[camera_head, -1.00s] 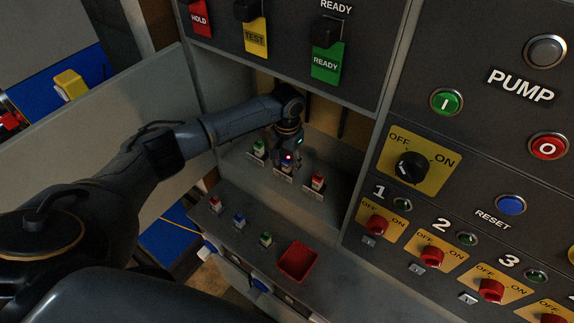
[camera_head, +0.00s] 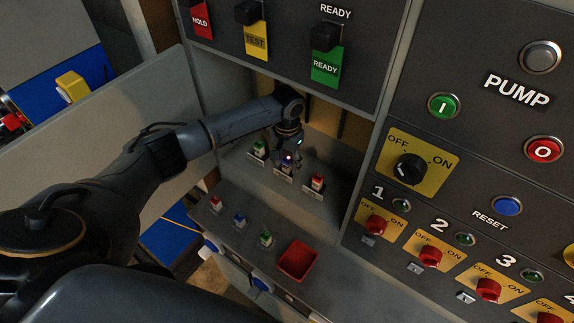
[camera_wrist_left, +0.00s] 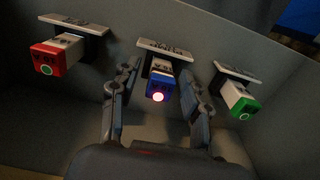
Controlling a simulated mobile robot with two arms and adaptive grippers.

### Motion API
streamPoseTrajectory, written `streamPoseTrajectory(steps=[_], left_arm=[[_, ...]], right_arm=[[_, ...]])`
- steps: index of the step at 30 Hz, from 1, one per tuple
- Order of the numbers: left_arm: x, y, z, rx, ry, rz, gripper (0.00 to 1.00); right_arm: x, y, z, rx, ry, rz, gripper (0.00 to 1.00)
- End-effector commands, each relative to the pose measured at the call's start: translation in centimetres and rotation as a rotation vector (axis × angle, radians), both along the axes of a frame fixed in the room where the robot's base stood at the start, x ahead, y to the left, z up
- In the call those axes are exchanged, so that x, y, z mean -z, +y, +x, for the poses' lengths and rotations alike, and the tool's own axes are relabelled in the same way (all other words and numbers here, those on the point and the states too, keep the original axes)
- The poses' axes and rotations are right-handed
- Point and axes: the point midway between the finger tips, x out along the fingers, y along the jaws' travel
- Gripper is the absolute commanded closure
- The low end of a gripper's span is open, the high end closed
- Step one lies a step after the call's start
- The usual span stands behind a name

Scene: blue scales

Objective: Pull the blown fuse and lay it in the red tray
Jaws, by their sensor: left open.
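Three fuses sit in a row in the recess of the panel. The blue fuse (camera_wrist_left: 160,82) is in the middle and its end glows red. The red fuse (camera_wrist_left: 48,60) and the green fuse (camera_wrist_left: 237,97) each show a green light in the left wrist view. My left gripper (camera_head: 287,160) is open, its two fingers on either side of the blue fuse, apart from it. In the head view the gripper mostly hides the blue fuse. The red tray (camera_head: 297,261) is empty on the ledge below. My right gripper is not in view.
Three loose fuses stand on the ledge left of the tray: red (camera_head: 215,204), blue (camera_head: 239,220) and green (camera_head: 266,238). A panel with switches and buttons (camera_head: 460,170) rises at the right. An open grey door (camera_head: 100,140) stands at the left.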

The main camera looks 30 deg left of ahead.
Motion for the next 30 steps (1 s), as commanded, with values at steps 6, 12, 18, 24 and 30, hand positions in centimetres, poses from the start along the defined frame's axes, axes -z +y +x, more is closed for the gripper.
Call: streamPoseTrajectory(steps=[6, 12, 18, 24, 30], left_arm=[[-0.12, -0.02, -0.01, 0.0, 0.0, 0.0, 0.54], [0.02, 0.01, -0.02, 0.0, 0.001, 0.0, 0.54], [0.03, 0.01, -0.01, 0.0, 0.0, 0.0, 0.62], [0.01, 0.02, -0.01, 0.0, 0.0, 0.0, 1.0], [-0.04, 0.02, 0.01, 0.0, 0.0, 0.0, 1.0]], right_arm=[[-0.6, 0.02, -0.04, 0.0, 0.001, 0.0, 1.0], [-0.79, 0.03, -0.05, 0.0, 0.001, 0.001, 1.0], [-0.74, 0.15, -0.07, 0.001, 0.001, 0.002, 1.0], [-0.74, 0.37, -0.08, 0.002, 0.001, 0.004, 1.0], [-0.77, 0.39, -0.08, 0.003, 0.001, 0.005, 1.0]])
